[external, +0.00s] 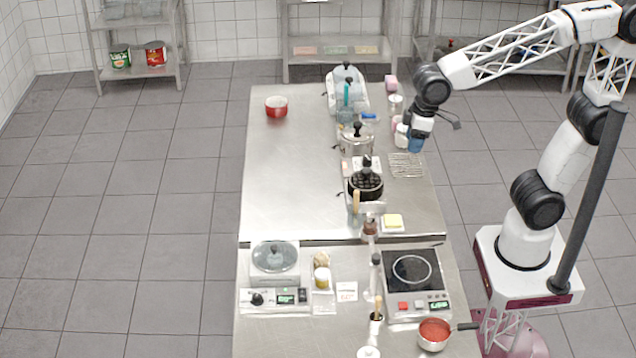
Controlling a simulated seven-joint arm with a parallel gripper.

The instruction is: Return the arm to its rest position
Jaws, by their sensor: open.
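My arm stands on its base at the right and reaches over the far right part of the steel table (280,190). My gripper (415,148) points down near the table's right edge, just above and beside a wire rack (405,166). The sensed opening is too small to make out in detail, and I see nothing clearly held. White containers (400,133) stand close to its left, and I cannot tell whether they touch it.
An induction hob (412,272) and a red-filled saucepan (434,334) are at the front right.

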